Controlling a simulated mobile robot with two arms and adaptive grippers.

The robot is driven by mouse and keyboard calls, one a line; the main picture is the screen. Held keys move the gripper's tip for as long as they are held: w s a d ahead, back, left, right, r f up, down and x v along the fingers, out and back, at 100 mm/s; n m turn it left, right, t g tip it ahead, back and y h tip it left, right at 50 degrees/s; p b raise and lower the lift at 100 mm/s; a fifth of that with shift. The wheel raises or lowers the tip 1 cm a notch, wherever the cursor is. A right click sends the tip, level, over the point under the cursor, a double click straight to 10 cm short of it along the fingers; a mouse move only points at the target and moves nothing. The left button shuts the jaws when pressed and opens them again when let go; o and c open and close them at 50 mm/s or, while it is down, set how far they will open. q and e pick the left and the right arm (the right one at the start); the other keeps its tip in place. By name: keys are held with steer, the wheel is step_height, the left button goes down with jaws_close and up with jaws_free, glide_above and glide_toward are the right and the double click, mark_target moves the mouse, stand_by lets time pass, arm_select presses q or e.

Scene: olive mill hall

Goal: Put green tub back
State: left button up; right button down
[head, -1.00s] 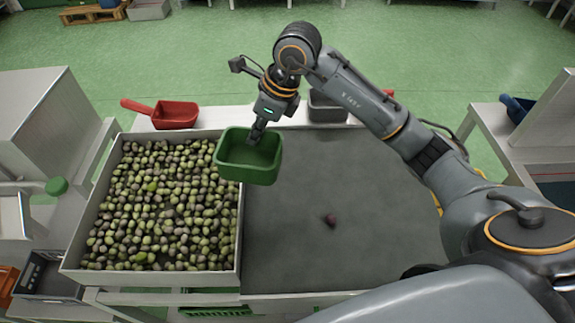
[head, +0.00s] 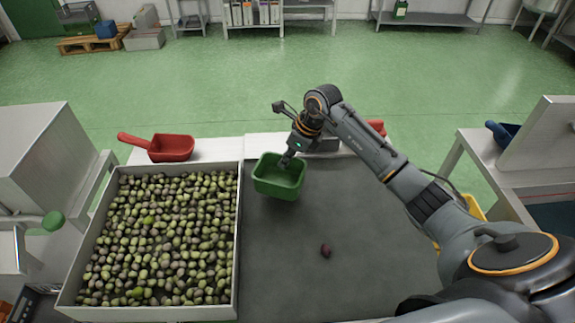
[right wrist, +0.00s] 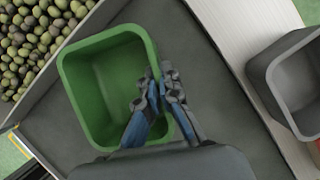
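The green tub (head: 279,190) is upright and looks empty. It is at the back left of the grey worktop, just right of the olive crate. My right gripper (head: 287,160) is shut on the tub's rim. In the right wrist view the two fingers (right wrist: 160,102) pinch the right wall of the tub (right wrist: 78,95), one inside and one outside. I cannot tell whether the tub's bottom touches the worktop. My left gripper is not in view.
The crate of olives (head: 239,225) fills the left. A red scoop (head: 172,148) lies on the pale ledge behind it. A grey tub (right wrist: 258,75) stands on the ledge beside my gripper. One dark olive (head: 326,251) lies on the otherwise clear worktop (head: 290,285).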

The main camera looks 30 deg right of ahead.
mark_target(288, 168)
steer(key=shift+d+f, duration=0.2)
steer(key=shift+f, duration=0.1)
step_height(288, 168, down, 3)
steer(key=shift+w+d+p, duration=0.1)
steer(key=shift+p, duration=0.6)
steer(key=shift+f, duration=0.15)
steer(key=shift+f, duration=0.1)
steer(key=shift+f+b, duration=0.15)
steer(key=shift+b, duration=0.15)
steer(key=c, duration=1.5)
jaws_free()
